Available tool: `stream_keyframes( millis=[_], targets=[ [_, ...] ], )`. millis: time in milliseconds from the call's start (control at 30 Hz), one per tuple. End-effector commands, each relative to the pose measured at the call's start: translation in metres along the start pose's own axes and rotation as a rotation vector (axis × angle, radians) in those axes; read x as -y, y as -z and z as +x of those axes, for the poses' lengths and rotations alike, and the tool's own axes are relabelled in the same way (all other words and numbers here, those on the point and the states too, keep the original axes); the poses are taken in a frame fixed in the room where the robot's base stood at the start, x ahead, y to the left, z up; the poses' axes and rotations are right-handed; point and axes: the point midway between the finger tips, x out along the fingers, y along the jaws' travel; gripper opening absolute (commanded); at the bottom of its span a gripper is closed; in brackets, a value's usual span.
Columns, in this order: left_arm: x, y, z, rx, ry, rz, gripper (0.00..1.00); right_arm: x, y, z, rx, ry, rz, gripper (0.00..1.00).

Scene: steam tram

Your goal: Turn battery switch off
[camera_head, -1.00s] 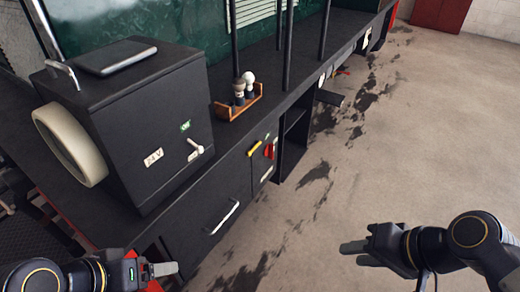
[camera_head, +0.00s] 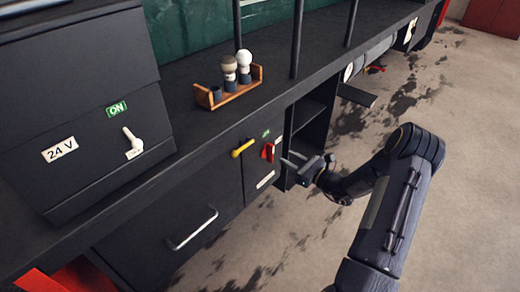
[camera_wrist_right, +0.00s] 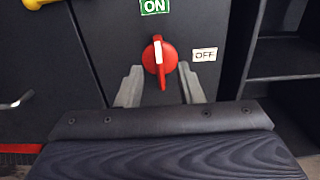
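The battery switch appears to be the red rotary knob (camera_head: 267,152) on the dark cabinet front; it also shows in the right wrist view (camera_wrist_right: 160,57). Its white pointer stripe stands upright, towards the green ON label (camera_wrist_right: 155,6). The OFF label (camera_wrist_right: 204,54) is to its right. My right gripper (camera_head: 286,158) is in front of the knob. In the right wrist view its two fingers (camera_wrist_right: 160,80) are spread, one on each side of the knob's lower part, with gaps between. My left gripper is not in view.
A yellow handle (camera_head: 242,148) sits left of the knob. A black 24 V box (camera_head: 80,110) with a white lever (camera_head: 132,139) stands on the counter. A wooden rack (camera_head: 229,93) holds small figures. An open shelf (camera_head: 310,118) is right of the cabinet.

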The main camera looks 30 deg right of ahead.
Motion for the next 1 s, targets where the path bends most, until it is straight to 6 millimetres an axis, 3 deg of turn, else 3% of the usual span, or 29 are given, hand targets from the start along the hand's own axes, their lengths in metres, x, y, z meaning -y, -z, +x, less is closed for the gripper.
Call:
stream_keyframes(
  millis=[400,567,833,1000],
  targets=[
    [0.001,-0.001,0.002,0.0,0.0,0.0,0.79,-0.002,-0.001,0.062,0.001,-0.005,-0.001,0.34],
    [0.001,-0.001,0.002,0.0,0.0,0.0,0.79,-0.002,-0.001,0.074,-0.001,-0.004,-0.002,0.34],
    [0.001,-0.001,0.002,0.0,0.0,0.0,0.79,-0.002,-0.001,0.075,-0.001,-0.004,-0.001,0.34],
    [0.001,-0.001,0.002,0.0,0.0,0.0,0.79,-0.002,-0.001,0.075,-0.001,-0.004,-0.001,0.13]
  ],
)
